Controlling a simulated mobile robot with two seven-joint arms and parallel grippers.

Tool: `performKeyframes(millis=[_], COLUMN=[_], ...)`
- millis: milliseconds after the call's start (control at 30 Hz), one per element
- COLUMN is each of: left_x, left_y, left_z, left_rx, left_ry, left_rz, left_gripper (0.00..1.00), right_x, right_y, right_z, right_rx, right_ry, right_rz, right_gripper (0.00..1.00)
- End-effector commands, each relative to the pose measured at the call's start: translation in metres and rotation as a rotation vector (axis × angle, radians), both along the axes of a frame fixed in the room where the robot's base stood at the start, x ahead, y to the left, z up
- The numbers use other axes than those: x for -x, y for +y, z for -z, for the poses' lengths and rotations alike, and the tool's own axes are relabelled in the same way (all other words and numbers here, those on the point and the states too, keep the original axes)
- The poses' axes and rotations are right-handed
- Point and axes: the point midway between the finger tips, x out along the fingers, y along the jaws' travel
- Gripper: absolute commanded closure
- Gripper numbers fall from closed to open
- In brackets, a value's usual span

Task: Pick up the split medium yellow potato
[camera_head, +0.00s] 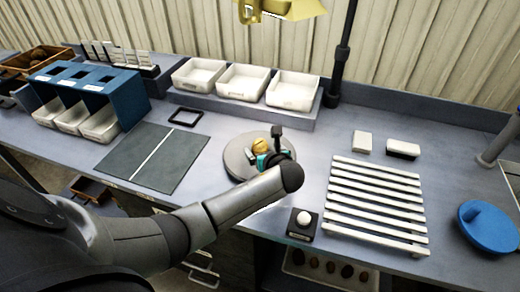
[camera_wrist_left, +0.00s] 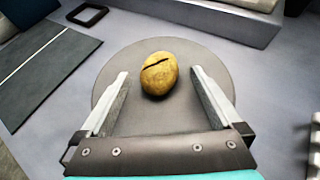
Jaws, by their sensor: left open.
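The yellow potato (camera_wrist_left: 159,74) has a dark split across its upper part. It lies on a round grey plate (camera_wrist_left: 125,119). In the head view the potato (camera_head: 260,145) shows on the same plate (camera_head: 236,157), partly behind my left gripper (camera_head: 262,156). In the left wrist view my left gripper (camera_wrist_left: 158,85) is open, with one finger to each side of the potato. Gaps show between the potato and both fingers, so neither appears to touch it. My right gripper is not in view.
A dark mat (camera_head: 153,158) lies left of the plate, and a white slatted rack (camera_head: 375,205) right of it. White trays (camera_head: 242,82) stand behind on a raised shelf. A black box with a white button (camera_head: 303,222) sits near the front edge. A blue round lid (camera_head: 487,228) is far right.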

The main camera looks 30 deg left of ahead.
Motion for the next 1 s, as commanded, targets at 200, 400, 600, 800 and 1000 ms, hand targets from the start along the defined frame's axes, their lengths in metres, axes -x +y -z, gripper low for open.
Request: performKeyframes(millis=[200, 400, 600, 800, 1000], left_x=[-0.0123, -0.0132, -0.013, -0.0129, -0.0128], left_y=[0.0137, 0.0147, 0.0146, 0.0145, 0.0143], left_z=[0.0112, 0.0112, 0.0111, 0.0112, 0.0113], left_rx=[0.001, 0.001, 0.001, 0.001, 0.001], left_ry=[0.001, 0.001, 0.001, 0.001, 0.001], left_rz=[0.0, 0.0, 0.0, 0.0, 0.0], left_gripper=[0.01, 0.01, 0.17, 0.4, 0.62], right_x=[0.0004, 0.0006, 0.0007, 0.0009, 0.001], right_y=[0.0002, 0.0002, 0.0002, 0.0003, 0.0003], right_z=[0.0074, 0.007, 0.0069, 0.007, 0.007], right_rx=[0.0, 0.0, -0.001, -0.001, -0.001], right_ry=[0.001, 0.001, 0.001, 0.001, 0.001], right_rz=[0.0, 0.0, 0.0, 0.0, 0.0], right_gripper=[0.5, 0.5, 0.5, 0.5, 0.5])
